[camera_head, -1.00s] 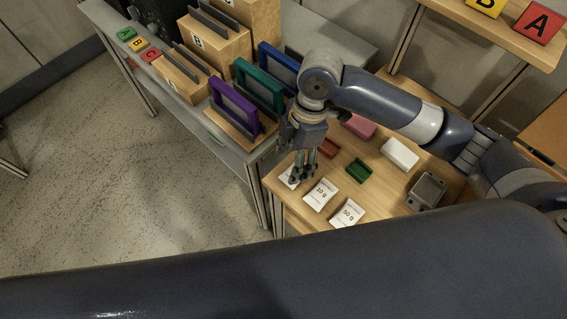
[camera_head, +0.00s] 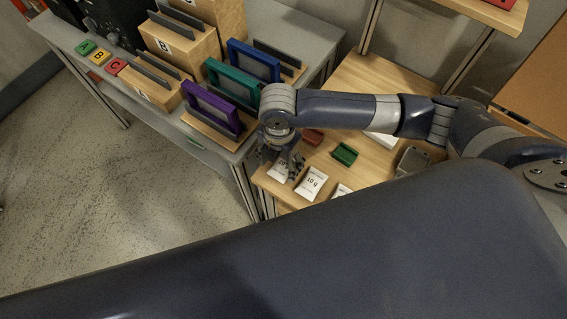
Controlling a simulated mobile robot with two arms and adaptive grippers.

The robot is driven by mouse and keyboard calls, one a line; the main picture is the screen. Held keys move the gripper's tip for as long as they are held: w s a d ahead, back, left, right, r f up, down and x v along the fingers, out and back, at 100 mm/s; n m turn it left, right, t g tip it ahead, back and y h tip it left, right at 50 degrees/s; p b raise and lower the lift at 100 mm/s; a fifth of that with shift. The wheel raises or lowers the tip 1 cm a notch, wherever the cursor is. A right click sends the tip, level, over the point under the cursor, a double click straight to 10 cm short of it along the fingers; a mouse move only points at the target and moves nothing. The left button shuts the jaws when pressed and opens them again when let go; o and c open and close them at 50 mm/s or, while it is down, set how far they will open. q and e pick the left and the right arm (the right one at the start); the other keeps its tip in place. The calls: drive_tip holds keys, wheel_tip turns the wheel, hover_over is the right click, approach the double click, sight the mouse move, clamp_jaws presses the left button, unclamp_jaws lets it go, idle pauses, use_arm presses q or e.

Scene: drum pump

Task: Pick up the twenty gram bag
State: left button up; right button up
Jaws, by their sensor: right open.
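A white bag (camera_head: 276,174) lies at the front left corner of the wooden table. Its label is partly covered by my right gripper, so I cannot read it fully. My right gripper (camera_head: 285,167) is open, with its fingers pointing down over this bag. I cannot tell whether the fingers touch it. A white bag marked 10 g (camera_head: 312,184) lies just to the right. Another white bag (camera_head: 341,191) lies further right, mostly hidden by my own body. My left gripper is not in view.
On the wooden table (camera_head: 366,82) are a green tray (camera_head: 344,154), a red tray (camera_head: 313,137), a white box (camera_head: 383,139) and a grey box (camera_head: 412,160). A grey bench (camera_head: 228,151) with purple (camera_head: 212,107), green and blue frames stands at the left.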

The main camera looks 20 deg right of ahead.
sight(284, 166)
drive_tip(key=shift+d+f, duration=0.1)
drive_tip(key=shift+f, duration=1.25)
drive_tip(key=c, duration=1)
drive_tip(key=shift+r, duration=0.2)
